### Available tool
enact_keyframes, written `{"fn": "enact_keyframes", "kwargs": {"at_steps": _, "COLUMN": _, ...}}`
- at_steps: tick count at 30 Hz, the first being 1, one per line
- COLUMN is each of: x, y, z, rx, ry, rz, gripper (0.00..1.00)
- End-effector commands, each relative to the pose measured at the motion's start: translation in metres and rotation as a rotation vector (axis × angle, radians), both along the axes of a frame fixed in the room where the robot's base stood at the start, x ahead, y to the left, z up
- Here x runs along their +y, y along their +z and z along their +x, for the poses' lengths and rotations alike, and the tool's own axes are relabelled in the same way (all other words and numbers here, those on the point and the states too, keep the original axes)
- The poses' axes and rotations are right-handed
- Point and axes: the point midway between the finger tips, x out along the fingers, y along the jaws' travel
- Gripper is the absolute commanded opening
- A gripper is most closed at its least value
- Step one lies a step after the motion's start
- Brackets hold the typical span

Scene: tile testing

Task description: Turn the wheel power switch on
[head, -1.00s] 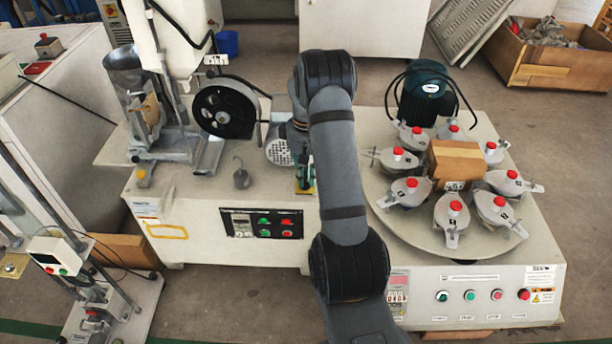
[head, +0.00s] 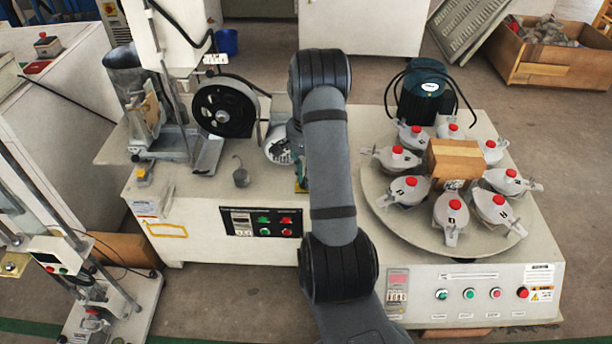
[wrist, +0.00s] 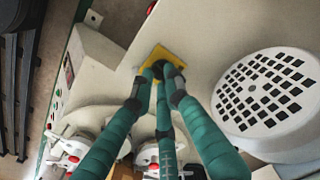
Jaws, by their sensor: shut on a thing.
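A yellow plate (wrist: 148,66) lies on the pale bench top, and only a sliver of yellow and green shows beside my arm in the head view (head: 299,184). My gripper (wrist: 161,70), with teal fingers, is shut over this plate in the wrist view. Its fingertips meet around the switch on the plate and hide it, so its setting cannot be read. A black wheel (head: 225,111) stands upright on the same bench, left of my arm.
A grilled motor cover (wrist: 268,92) stands close right of my fingers. The bench front has a button panel (head: 264,222). To the right, a round table (head: 405,224) carries several red-knobbed pots around a wooden block (head: 453,160). Bare bench lies beside the wheel.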

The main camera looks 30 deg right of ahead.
Motion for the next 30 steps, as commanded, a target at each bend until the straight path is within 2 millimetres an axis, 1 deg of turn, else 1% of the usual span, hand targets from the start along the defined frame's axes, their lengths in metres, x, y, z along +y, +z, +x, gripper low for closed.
{"fn": "enact_keyframes", "kwargs": {"at_steps": 9, "x": 0.0007, "y": -0.0004, "z": -0.0006, "rx": -0.001, "ry": -0.290, "rz": -0.001, "gripper": 0.00}}
{"fn": "enact_keyframes", "kwargs": {"at_steps": 15, "x": 0.0015, "y": -0.0004, "z": -0.0007, "rx": -0.001, "ry": -0.436, "rz": -0.001, "gripper": 0.00}}
{"fn": "enact_keyframes", "kwargs": {"at_steps": 22, "x": 0.0020, "y": -0.0002, "z": -0.0011, "rx": 0.000, "ry": -0.550, "rz": 0.000, "gripper": 0.00}}
{"fn": "enact_keyframes", "kwargs": {"at_steps": 30, "x": 0.0022, "y": 0.0000, "z": -0.0013, "rx": 0.000, "ry": -0.605, "rz": 0.000, "gripper": 0.00}}
